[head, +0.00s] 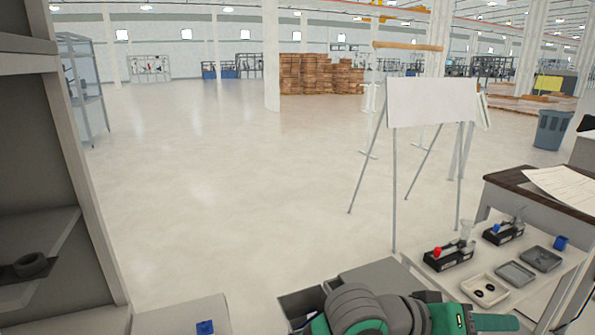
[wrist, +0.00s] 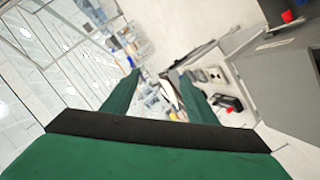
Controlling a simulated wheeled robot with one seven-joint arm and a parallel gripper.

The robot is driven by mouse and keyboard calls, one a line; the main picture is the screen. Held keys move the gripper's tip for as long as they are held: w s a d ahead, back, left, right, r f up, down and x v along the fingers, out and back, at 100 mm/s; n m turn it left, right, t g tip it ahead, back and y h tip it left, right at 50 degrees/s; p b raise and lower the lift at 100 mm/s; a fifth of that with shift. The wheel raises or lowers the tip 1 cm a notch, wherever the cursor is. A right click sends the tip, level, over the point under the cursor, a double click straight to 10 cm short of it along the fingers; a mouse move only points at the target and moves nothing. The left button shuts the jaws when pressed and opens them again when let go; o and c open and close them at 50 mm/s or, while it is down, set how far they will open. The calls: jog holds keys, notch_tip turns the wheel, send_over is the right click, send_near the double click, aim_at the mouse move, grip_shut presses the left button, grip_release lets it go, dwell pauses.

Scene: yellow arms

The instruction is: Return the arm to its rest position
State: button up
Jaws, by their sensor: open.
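My gripper (wrist: 160,75) shows in the wrist view as two green fingers standing well apart. Nothing is between them; only distant background shows in the gap. A black bar and a green body cross the bottom of that view. In the head view my green and grey arm (head: 370,312) lies low along the bottom edge and stretches to the right. Its green far part (head: 490,322) lies in front of the white table; I cannot make out the fingers there.
A white table (head: 545,290) with small trays (head: 515,273) and black fixtures (head: 449,255) stands at the lower right. A grey bin (head: 380,278) is beside my arm. A whiteboard easel (head: 432,103) stands behind. A shelf (head: 95,200) fills the left edge. The middle floor is clear.

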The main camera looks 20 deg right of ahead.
jog(key=w+a+f+n+t+h, duration=0.2)
jog(key=w+a+n+t+h, duration=0.4)
jog(key=w+n+t, duration=0.45)
jog(key=w+a+f+n+t+y, duration=0.1)
jog(key=a+f+n+t+y, duration=0.5)
jog(key=a+f+t+y, duration=0.65)
jog(key=s+a+f+m+g+y, duration=0.3)
jog(key=s+a+f+g+y, duration=0.3)
jog(key=s+a+f, duration=1.25)
jog(key=s+a+m+y, duration=0.1)
jog(key=s+a+m, duration=0.3)
jog(key=s, duration=0.4)
jog(key=shift+s+a+r, duration=0.2)
jog(key=shift+a+r, duration=0.1)
jog(key=shift+a, duration=0.25)
jog(key=shift+s+y, duration=0.15)
jog(key=shift+y, duration=0.1)
